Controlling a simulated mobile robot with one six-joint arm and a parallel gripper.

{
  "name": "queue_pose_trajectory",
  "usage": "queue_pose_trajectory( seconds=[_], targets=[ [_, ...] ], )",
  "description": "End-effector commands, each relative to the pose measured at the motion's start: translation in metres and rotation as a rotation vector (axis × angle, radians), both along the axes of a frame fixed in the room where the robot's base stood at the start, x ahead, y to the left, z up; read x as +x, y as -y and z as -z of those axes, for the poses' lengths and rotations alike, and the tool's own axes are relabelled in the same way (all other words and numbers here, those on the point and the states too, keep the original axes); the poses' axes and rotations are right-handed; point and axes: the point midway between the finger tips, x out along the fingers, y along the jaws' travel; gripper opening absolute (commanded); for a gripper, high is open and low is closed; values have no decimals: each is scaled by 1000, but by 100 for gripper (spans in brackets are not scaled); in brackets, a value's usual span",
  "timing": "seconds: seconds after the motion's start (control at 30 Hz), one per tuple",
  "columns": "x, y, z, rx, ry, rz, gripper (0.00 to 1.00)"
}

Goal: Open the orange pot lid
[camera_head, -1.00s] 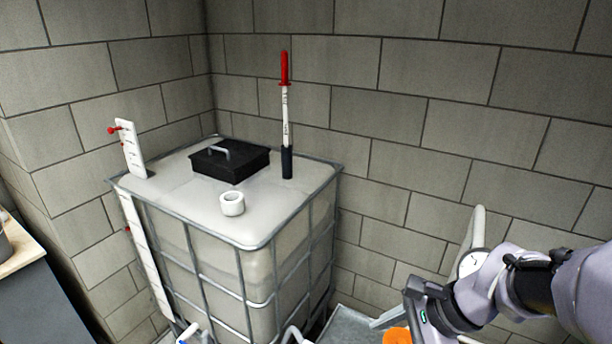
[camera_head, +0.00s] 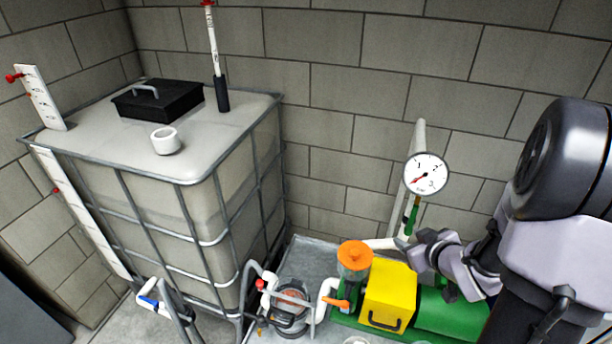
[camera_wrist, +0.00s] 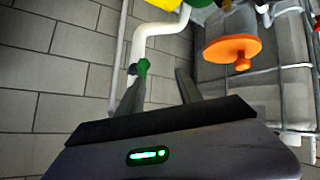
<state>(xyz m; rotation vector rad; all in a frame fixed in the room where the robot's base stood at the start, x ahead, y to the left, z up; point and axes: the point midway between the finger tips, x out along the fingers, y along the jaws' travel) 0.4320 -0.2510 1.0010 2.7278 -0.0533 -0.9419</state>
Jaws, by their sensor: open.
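The orange pot lid (camera_head: 354,255) sits on top of a pot beside the yellow pump housing (camera_head: 388,293), low in the middle of the head view. In the wrist view the lid (camera_wrist: 233,52) is an orange disc with a small round knob, up and to the right of my fingers. My gripper (camera_wrist: 160,88) is open and empty, with its two fingers spread apart. In the head view my gripper (camera_head: 425,250) is to the right of the lid, near the pressure gauge pipe, and not touching the lid.
A caged white tank (camera_head: 150,200) stands at left with a black box and white ring on top. A pressure gauge (camera_head: 426,173) on a pipe stands behind the pump. A green motor (camera_head: 450,315) lies right of the yellow housing. White pipes and a filter bowl (camera_head: 292,300) crowd the lid's left.

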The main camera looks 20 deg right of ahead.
Motion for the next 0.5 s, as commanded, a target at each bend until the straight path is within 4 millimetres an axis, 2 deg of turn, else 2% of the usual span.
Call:
queue_pose_trajectory(
  seconds=[0.03,0.1,0.13,0.2,0.33,0.4,0.5],
  targets=[
    [-14,0,31,61,46,-69,43],
    [-34,-19,55,155,177,-188,43],
    [-43,-28,59,196,240,-228,43],
    [-66,-50,60,279,384,-296,43],
    [-94,-73,50,363,566,-355,43],
    [-97,-79,47,375,604,-369,43],
    [-84,-85,47,379,610,-376,43]
  ],
)
